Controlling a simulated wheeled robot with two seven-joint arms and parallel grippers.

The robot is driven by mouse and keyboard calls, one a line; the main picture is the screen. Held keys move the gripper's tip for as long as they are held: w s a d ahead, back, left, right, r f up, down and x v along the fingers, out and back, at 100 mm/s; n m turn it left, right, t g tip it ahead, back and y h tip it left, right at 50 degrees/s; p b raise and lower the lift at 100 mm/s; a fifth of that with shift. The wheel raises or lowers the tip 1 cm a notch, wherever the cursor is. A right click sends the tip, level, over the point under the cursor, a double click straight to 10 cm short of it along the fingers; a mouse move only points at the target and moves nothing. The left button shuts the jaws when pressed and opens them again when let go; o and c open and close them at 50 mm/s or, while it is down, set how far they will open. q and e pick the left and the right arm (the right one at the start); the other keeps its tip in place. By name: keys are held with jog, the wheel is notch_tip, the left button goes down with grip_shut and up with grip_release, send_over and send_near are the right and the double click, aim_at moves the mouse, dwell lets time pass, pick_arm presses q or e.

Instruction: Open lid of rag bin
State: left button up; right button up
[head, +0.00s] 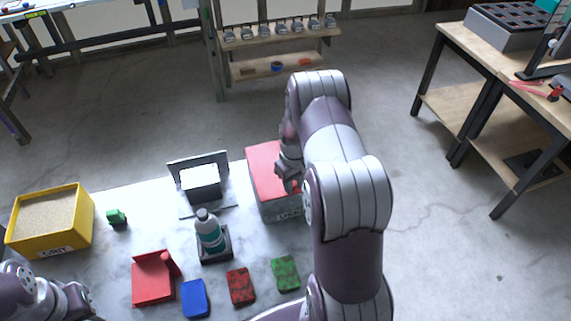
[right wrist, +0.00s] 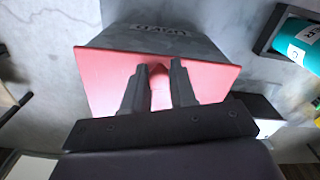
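The rag bin (head: 284,208) is a grey box with dark lettering on its front, at the back right of the white table. Its red lid (head: 264,162) lies flat on top. In the right wrist view the lid (right wrist: 105,75) fills the middle, with the grey bin wall (right wrist: 160,40) beyond it. My right gripper (head: 291,186) is at the lid from above. Its two fingers (right wrist: 159,85) stand close on either side of the lid's red knob (right wrist: 159,96) and appear shut on it. My left gripper (head: 80,303) is at the lower left, its fingers unclear.
A bottle (head: 209,230) stands on a dark base left of the bin. A yellow bin (head: 50,243), a red block-like holder (head: 152,280) and several coloured pads or cloths, one blue (head: 195,298), share the table.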

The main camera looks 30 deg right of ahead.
dwell(0.3)
jog(key=shift+o, duration=0.2)
jog(key=shift+w+d+r+p, duration=0.1)
jog(key=shift+w+r+p, duration=0.1)
jog(key=shift+r+p, duration=0.5)
jog(key=shift+w+d+r+p, duration=0.15)
jog(key=shift+r+p, duration=0.3)
jog(key=shift+r, duration=0.55)
jog(key=shift+w+a+r+p, duration=0.1)
jog(key=shift+w+r+p, duration=0.15)
jog(key=shift+r+p, duration=0.45)
jog(key=shift+r, duration=0.25)
jog(key=shift+o, duration=0.2)
jog(key=shift+w+d+r+p, duration=0.15)
jog(key=shift+w+r+p, duration=0.3)
jog(key=shift+r, duration=0.45)
jog(key=shift+w+d+r+p, duration=0.15)
jog(key=shift+w+r+p, duration=0.2)
jog(key=shift+r, duration=0.5)
jog(key=shift+w+d+r, duration=0.1)
jog(key=shift+w+r, duration=0.35)
jog(key=shift+r, duration=0.1)
